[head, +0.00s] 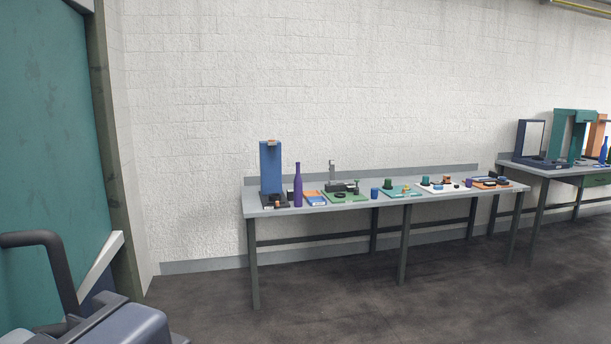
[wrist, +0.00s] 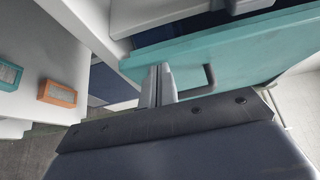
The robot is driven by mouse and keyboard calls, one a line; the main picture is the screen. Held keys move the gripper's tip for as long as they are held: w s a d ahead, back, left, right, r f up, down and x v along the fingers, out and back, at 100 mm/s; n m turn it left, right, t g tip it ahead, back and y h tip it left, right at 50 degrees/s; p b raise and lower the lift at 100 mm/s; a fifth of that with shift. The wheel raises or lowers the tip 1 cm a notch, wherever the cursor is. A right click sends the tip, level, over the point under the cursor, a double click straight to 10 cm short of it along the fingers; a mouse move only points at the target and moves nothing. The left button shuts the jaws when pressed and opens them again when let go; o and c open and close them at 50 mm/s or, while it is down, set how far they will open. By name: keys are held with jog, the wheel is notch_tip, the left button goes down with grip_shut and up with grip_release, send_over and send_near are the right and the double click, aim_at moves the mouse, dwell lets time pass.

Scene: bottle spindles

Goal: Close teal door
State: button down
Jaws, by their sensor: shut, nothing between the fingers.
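In the wrist view a teal door (wrist: 240,55) fills the upper right as a slanted flat panel with a dark bar handle (wrist: 210,77). A dark gap shows along its upper edge, between it and a pale cabinet body (wrist: 150,14). My gripper (wrist: 158,72) is shut and empty. Its fingertips lie over the door's left part in the picture, left of the handle; whether they touch it I cannot tell. In the head view a tall teal panel (head: 45,130) stands at the left edge; I cannot tell if it is the same door. My gripper is not visible there.
A pale surface (wrist: 30,105) at the wrist view's left bears an orange box (wrist: 57,93) and a teal box (wrist: 10,73). In the head view a grey workbench (head: 340,207) with a purple bottle (head: 298,185) stands along the white wall. The dark floor (head: 330,310) before it is clear.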

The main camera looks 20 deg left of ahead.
jog(key=shift+s+a, duration=0.55)
dwell(0.4)
